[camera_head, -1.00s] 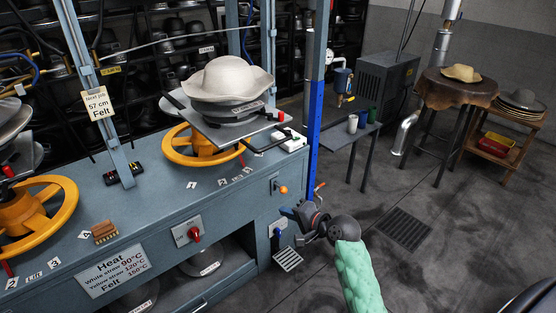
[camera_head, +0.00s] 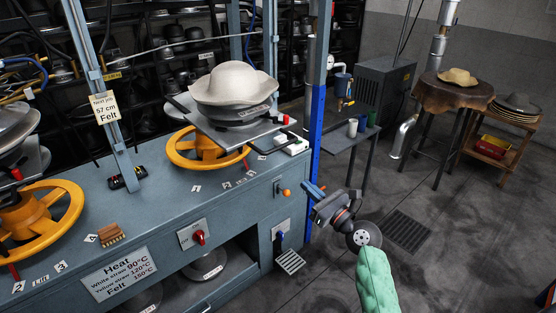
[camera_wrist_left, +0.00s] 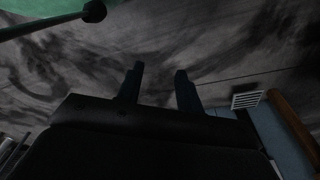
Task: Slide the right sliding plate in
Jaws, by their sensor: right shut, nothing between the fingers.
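The right sliding plate (camera_head: 222,138) is a flat grey metal plate on the right-hand press in the head view. It bears a round form with a pale felt hat (camera_head: 234,84) on top. My left gripper (camera_wrist_left: 158,82) shows only in the left wrist view, open and empty over the floor.
A blue post (camera_head: 317,115) stands between the plate and the open floor. A wooden brush (camera_head: 110,234) lies on the bench (camera_head: 150,207). A small table with cups (camera_head: 352,128) stands behind the post. The floor around the grate (camera_head: 407,230) is clear.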

